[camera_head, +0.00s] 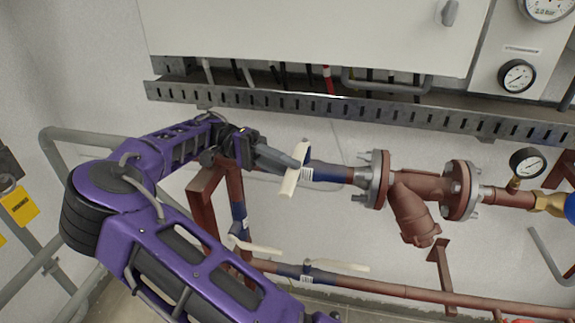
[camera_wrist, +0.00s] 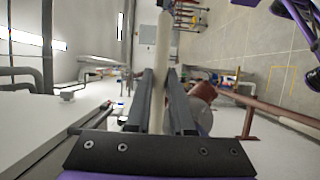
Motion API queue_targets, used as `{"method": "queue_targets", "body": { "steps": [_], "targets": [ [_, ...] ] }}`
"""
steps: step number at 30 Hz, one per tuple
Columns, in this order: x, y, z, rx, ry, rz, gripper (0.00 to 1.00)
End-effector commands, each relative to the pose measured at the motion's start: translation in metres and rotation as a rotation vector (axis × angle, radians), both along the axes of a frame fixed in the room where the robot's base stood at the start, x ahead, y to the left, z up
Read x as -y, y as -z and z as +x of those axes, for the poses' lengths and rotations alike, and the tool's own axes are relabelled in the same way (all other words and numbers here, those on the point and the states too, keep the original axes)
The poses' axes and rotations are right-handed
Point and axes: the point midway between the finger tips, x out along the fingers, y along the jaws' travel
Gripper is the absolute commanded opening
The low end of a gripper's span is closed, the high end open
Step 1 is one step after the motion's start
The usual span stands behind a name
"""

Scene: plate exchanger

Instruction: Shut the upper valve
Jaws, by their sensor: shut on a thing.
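The upper valve is on the upper pipe, at a dark blue section (camera_head: 330,172) left of a rust-red flange. Its long off-white lever handle (camera_head: 289,184) lies across the line of the pipe in the head view. My gripper (camera_head: 296,160) reaches it from the left and is shut on this handle. In the wrist view the handle (camera_wrist: 162,45) runs up between my two dark grey fingers (camera_wrist: 162,95). The valve's stem is mostly hidden by my gripper and the handle.
A lower pipe (camera_head: 400,289) carries further off-white handles (camera_head: 338,266). A rust-red strainer (camera_head: 413,212) and a pressure gauge (camera_head: 527,162) stand to the right. A perforated metal tray (camera_head: 350,108) and white cabinet (camera_head: 310,35) are above. A grey rail (camera_head: 85,132) is at left.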

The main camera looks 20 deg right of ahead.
Motion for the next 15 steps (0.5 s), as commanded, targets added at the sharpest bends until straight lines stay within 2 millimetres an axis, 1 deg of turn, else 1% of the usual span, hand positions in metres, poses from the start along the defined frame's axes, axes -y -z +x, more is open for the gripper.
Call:
{"method": "queue_targets", "body": {
  "steps": [7,8,9,11,12,15],
  "targets": [
    [-0.0010,-0.0004,0.0003,0.001,-0.001,-0.001,0.00],
    [-0.0010,-0.0005,0.0003,0.001,0.000,-0.001,0.25],
    [-0.0011,-0.0005,0.0002,0.001,0.000,-0.001,0.32],
    [-0.0010,-0.0004,0.0002,0.001,-0.001,-0.001,0.43],
    [-0.0008,-0.0004,0.0002,0.001,0.000,-0.001,0.50],
    [-0.0007,-0.0004,0.0001,0.001,0.000,-0.001,0.51]
  ]
}}
